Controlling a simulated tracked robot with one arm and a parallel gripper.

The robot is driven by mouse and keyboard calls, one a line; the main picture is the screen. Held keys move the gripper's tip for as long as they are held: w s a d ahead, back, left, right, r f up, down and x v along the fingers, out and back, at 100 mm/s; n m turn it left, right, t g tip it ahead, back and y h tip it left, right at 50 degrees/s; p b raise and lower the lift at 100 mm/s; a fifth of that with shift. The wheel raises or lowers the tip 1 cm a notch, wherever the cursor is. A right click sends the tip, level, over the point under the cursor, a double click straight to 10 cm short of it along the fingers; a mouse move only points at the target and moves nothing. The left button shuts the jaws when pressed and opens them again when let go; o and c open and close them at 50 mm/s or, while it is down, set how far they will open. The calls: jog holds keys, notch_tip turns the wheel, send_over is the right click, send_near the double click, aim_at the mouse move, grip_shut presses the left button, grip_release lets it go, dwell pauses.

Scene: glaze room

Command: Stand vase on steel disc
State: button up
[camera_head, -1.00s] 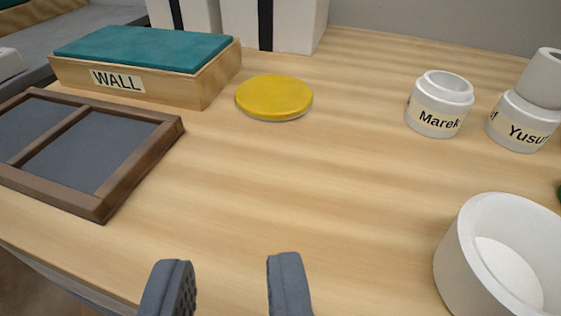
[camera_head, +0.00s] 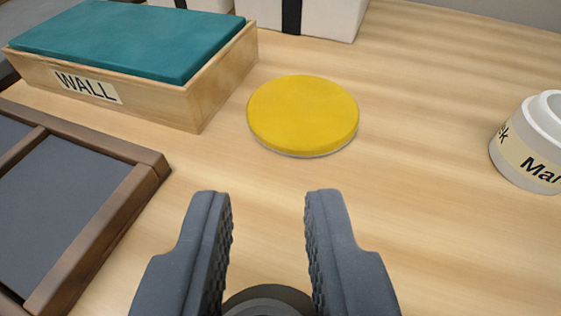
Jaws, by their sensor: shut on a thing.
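A round disc (camera_head: 303,114) with a yellow top and a thin pale grey edge lies flat on the wooden table; no bare steel top shows. My gripper (camera_head: 268,240) is in front of the disc, on the near side and slightly left of it. Its two grey fingers are shut on a dark, round-rimmed thing, which looks like the top of the vase (camera_head: 268,303). Only this dark rim shows at the bottom edge of the picture; the rest of the vase and its base are hidden. Nothing stands on the disc.
A wooden box with a teal top, labelled WALL (camera_head: 150,45), stands left of the disc. A dark-framed tray (camera_head: 140,200) lies at the left. A white jar (camera_head: 530,140) with a name label stands at the right. White boxes (camera_head: 330,15) stand behind.

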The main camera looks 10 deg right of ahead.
aim_at(278, 289)
jog(key=shift+w+d, duration=0.3)
jog(key=shift+w, duration=0.65)
jog(key=shift+w+f, duration=0.15)
jog(key=shift+f, duration=0.05)
notch_tip(278, 289, down, 3)
jog(key=shift+f+b, duration=0.1)
jog(key=shift+b, duration=0.85)
jog(key=o, duration=0.9)
jog(key=shift+p+v, duration=1.1)
jog(key=shift+v, duration=5)
